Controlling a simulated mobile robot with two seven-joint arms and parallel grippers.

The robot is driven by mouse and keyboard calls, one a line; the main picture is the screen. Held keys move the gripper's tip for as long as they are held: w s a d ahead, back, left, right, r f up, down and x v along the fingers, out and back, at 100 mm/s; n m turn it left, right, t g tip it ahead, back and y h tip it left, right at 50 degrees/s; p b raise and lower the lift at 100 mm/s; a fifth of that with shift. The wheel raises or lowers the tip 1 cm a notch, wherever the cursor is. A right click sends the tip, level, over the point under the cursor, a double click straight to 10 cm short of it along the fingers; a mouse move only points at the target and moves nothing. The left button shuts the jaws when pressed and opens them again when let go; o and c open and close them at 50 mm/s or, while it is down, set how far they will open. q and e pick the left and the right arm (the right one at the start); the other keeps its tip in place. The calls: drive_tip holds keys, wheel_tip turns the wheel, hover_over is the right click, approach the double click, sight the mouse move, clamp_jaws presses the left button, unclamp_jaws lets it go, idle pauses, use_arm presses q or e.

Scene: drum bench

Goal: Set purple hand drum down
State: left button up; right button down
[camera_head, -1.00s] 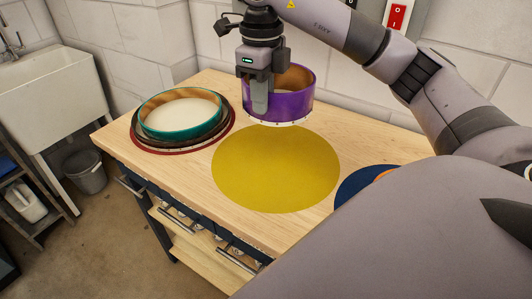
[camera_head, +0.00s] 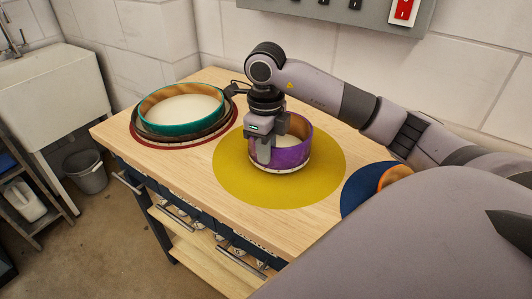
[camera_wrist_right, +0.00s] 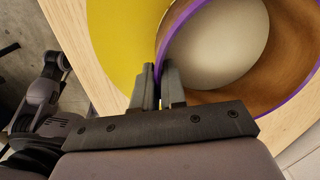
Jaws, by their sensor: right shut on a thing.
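The purple hand drum (camera_head: 292,155) is at the yellow round mat (camera_head: 235,180), over its upper middle part. It looks level, with its open side up and a pale skin inside. I cannot tell whether its base touches the mat. My right gripper (camera_head: 265,155) is shut on the drum's near-left rim. In the right wrist view the two fingers (camera_wrist_right: 158,90) pinch the purple rim (camera_wrist_right: 172,40), with the pale skin to the right and the yellow mat (camera_wrist_right: 115,40) to the left. My left gripper is not in view.
A teal drum (camera_head: 180,128) sits on a darker ring on a red mat (camera_head: 155,146) at the left. A blue mat (camera_head: 352,190) with an orange-brown drum part (camera_head: 395,175) lies at the right, partly hidden by my arm. The wooden bench (camera_head: 205,205) is bare in front.

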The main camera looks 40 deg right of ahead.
drive_tip(key=shift+f, duration=0.5)
drive_tip(key=shift+f, duration=0.2)
drive_tip(key=c, duration=1.2)
unclamp_jaws()
drive_tip(key=shift+r, duration=0.15)
wheel_tip(320, 180, up, 12)
drive_tip(key=shift+r+p, duration=0.1)
drive_tip(key=shift+p, duration=0.9)
